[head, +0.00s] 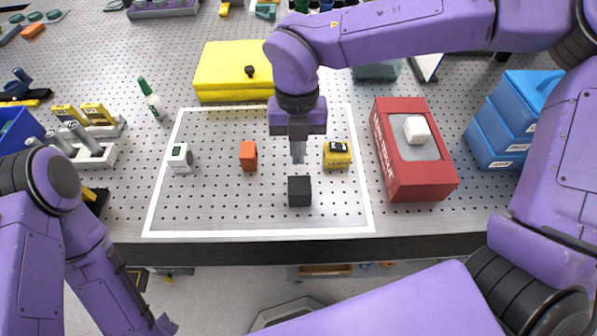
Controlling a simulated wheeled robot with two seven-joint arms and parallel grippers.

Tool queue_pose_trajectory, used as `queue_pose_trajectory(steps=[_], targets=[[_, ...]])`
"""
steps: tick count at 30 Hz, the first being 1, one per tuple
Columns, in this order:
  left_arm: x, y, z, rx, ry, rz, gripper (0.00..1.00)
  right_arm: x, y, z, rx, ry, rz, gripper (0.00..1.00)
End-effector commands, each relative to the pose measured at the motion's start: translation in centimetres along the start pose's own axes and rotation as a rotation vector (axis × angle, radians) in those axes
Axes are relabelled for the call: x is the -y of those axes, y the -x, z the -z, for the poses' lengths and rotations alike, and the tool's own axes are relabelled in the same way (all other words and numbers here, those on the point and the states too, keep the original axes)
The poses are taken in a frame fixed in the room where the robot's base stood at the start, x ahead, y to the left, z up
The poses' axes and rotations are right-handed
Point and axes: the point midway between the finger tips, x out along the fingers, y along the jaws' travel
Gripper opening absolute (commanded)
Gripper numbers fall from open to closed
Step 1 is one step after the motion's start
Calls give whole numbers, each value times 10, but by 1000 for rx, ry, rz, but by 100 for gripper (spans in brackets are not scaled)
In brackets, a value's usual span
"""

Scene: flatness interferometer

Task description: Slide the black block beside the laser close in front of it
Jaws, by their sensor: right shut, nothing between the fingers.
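The black block (299,191) stands on the perforated metal table, inside the white outlined area near its front edge. My right gripper (298,160) points down just behind the block. Its fingers are shut and empty, and I cannot tell if they touch the block. A small yellow block with a black-and-white label (337,155) is right of the fingers. An orange block (248,156) is to the left, and a small white device with a dark display (180,157) is at the left border. None is clearly marked as the laser. My left arm hangs at lower left, its gripper out of view.
A red box (391,178) with a white cube (416,130) stands right of the outline. A yellow case (233,67) is behind, blue drawers (495,138) at the right. Table between orange and black blocks is clear.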

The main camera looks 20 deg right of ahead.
Motion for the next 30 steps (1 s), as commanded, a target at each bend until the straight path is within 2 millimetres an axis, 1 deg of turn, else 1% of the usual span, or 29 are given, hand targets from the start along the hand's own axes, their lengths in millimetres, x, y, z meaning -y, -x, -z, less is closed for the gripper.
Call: queue_pose_trajectory(steps=[1,3,6,9,11,12,13,25,28,30], targets=[[0,5,2,-1,0,0,0,1,0,12,-1,2,2,0],[0,8,4,-1,0,-1,0,1,-2,27,-1,2,2,0],[1,12,5,-1,0,-1,0,1,-6,45,0,1,1,0],[1,15,7,-2,0,-1,0,2,-9,59,-1,-2,1,0],[2,22,10,-1,0,-1,0,2,-15,57,-4,-3,2,0],[1,16,7,-2,0,-1,0,1,-23,55,-4,-4,0,0],[1,14,6,-2,0,-1,0,1,-25,54,-3,-4,0,0],[1,14,6,-2,0,-1,0,2,-29,51,-4,-3,4,0],[1,20,9,-2,0,-1,0,2,-26,39,-7,-4,4,0],[2,25,11,-1,0,-1,0,2,-22,25,-5,-5,3,0]])
